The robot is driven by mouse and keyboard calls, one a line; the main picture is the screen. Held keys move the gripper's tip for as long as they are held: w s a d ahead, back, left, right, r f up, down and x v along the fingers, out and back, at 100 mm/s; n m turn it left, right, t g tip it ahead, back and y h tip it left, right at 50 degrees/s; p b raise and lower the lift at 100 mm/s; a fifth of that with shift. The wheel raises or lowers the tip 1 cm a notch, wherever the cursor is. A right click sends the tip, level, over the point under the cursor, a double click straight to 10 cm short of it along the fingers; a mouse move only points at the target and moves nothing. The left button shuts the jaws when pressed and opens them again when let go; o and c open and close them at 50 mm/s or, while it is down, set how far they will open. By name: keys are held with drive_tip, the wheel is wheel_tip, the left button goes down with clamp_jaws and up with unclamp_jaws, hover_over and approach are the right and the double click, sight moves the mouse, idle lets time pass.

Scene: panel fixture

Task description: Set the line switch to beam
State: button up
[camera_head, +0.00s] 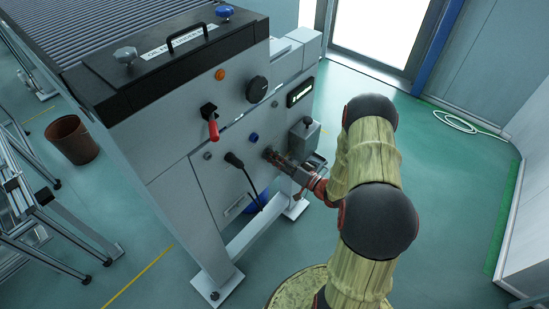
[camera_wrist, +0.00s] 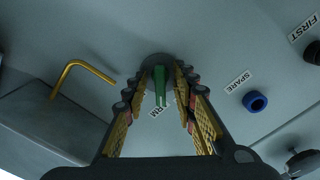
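A small green lever (camera_wrist: 160,86) on a dark round base stands on the panel in the wrist view. A white label partly hidden behind my fingers reads "...RM". I cannot tell whether this is the line switch, and no "beam" marking is readable. My gripper (camera_wrist: 161,80) has a finger on each side of the green lever, with visible gaps, and looks open. In the head view my gripper (camera_head: 272,156) is at the lower right of the panel front (camera_head: 180,190), covering the lever there. A red-handled switch (camera_head: 211,127) is higher up to the left.
A blue ring marked SPARE (camera_wrist: 255,101) and a dark knob near FIRST (camera_wrist: 312,52) lie to the right in the wrist view. A bent yellow rod (camera_wrist: 78,71) is on the left.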

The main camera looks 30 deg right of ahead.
drive_tip(key=shift+c, duration=1.2)
drive_tip(key=c, duration=0.4)
clamp_jaws()
